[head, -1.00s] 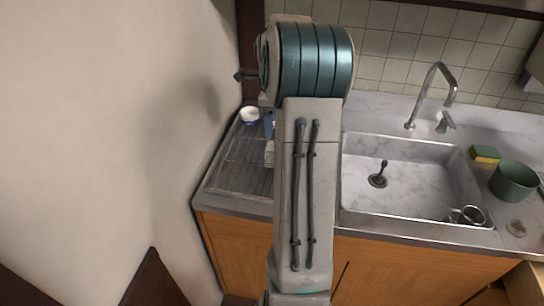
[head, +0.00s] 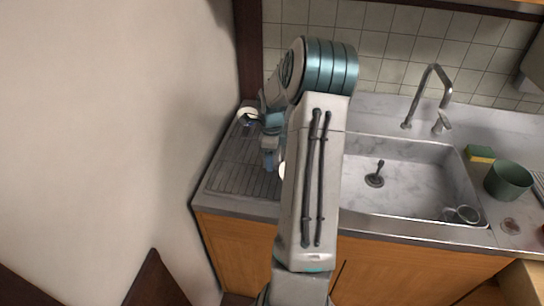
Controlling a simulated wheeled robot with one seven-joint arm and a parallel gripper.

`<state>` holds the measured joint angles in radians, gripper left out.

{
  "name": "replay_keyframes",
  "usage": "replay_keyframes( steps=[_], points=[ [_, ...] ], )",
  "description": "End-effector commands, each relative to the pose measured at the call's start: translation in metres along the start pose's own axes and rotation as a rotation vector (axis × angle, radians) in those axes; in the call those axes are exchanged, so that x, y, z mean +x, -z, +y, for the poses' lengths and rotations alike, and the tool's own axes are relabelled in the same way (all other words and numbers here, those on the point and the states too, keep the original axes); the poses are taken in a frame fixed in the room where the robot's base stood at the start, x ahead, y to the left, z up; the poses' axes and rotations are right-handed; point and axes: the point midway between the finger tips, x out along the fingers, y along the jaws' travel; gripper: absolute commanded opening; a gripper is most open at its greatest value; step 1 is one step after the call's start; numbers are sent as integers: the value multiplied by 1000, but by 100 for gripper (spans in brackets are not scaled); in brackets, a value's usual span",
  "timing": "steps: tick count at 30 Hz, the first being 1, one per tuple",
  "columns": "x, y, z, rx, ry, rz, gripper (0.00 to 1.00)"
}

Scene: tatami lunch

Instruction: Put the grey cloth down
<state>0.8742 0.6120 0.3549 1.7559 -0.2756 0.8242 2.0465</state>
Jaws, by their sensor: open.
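My gripper (head: 268,162) is over the ribbed drainboard at the left of the sink, partly behind my own arm. It is small in the picture and points down, with its jaws open. I cannot make out the grey cloth in the head view; it may be hidden behind my arm.
A white bowl (head: 246,115) stands at the back of the drainboard (head: 236,180), close to the wall. A small white thing (head: 282,169) shows beside my arm. The sink (head: 410,190) holds a cup (head: 466,214). A sponge (head: 480,153) and green pot (head: 509,181) stand right. The drainboard's front left is clear.

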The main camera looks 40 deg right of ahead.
Motion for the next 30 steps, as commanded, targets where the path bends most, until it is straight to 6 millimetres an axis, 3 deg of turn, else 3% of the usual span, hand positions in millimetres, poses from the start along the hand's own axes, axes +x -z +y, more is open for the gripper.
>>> replay_keyframes(
  steps=[9,14,15,25,30],
  points=[
    [6,0,0,-1,2,-1,64],
    [6,0,0,-1,2,-1,19],
    [6,0,0,-1,1,-1,15],
    [4,0,0,-1,3,0,12],
    [-7,-1,-1,-1,4,0,12]
  ],
)
